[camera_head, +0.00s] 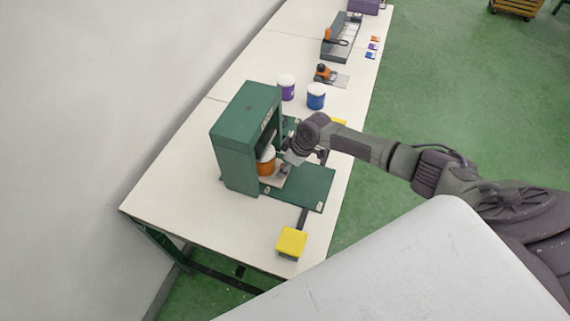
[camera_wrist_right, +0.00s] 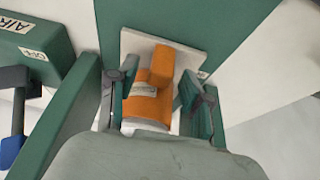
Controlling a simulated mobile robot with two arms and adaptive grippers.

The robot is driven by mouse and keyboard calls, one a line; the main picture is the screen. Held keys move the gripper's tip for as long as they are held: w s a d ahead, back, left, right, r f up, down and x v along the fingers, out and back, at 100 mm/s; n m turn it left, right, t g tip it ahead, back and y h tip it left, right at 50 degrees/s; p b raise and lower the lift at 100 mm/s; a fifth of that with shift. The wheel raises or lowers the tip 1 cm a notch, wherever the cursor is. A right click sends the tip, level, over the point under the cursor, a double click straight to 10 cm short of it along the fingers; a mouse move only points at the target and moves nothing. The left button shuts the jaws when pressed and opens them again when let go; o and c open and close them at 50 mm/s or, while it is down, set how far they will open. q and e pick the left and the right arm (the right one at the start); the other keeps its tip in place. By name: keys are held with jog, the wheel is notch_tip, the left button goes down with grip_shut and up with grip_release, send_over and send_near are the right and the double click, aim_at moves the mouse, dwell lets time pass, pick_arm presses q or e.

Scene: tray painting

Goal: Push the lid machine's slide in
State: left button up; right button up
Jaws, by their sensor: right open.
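The green lid machine (camera_head: 236,150) stands on the white table. Its slide appears to be the pale plate (camera_head: 274,180) low at its open side; a pale plate (camera_wrist_right: 135,45) also shows in the right wrist view. An orange paint can (camera_head: 266,161) stands at the machine's opening. In the wrist view an orange block-like shape (camera_wrist_right: 150,105) lies between my fingers. My right gripper (camera_head: 289,163) is at the front of the machine, close beside the can. In the wrist view its open fingers (camera_wrist_right: 160,88) are on both sides of the orange shape; contact is unclear. My left gripper is out of view.
A yellow button box (camera_head: 291,243) sits at the near table end. Purple (camera_head: 286,88) and blue (camera_head: 316,97) cans stand behind the machine. Farther back are an orange-handled tool (camera_head: 323,73) and a grey tray (camera_head: 341,50). The left near tabletop is clear.

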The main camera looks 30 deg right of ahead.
grip_shut()
